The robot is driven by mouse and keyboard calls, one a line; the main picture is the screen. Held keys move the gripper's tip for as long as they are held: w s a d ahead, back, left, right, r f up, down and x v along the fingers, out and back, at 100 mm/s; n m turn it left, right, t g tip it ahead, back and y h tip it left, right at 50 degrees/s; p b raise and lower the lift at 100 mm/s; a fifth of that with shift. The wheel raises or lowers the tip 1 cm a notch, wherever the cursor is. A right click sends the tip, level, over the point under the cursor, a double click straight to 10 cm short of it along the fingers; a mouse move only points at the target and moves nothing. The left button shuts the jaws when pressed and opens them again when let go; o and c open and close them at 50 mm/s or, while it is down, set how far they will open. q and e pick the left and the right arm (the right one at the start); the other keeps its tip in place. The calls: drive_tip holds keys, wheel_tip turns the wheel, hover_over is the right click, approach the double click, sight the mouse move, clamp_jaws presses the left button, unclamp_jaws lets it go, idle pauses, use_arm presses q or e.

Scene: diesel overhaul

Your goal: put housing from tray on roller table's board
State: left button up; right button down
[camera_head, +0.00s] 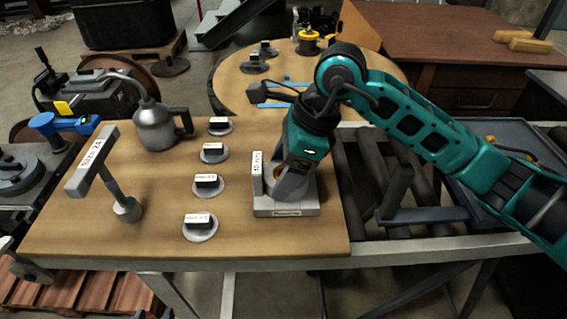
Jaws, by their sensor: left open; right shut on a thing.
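The wooden board (120,240) lies on the roller table (355,180). My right gripper (289,184) reaches down over the board's right part. It is shut on a grey block with a flat base and a labelled upright side, which I take for the housing (286,211). The housing is upright, and its base appears to rest on the board near the right edge. The gripper hides its upper middle. The dark blue-grey tray (510,133) is at the right, partly behind my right arm. My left gripper is not in view.
Several labelled round pieces (200,228) stand in a column left of the housing. A "Size 24" T-handled tool (92,160) and a metal oil can (158,128) are farther left. A round wooden table (225,95) is behind. The board's front middle is clear.

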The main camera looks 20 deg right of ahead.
drive_tip(key=shift+w+f, duration=0.1)
drive_tip(key=shift+c, duration=0.3)
unclamp_jaws()
use_arm(q)
drive_tip(key=shift+s+a+p, duration=0.25)
drive_tip(key=shift+a+p, duration=0.05)
drive_tip(key=shift+p, duration=0.2)
use_arm(e)
drive_tip(key=v, duration=1.2)
use_arm(q)
drive_tip(key=shift+r, duration=0.2)
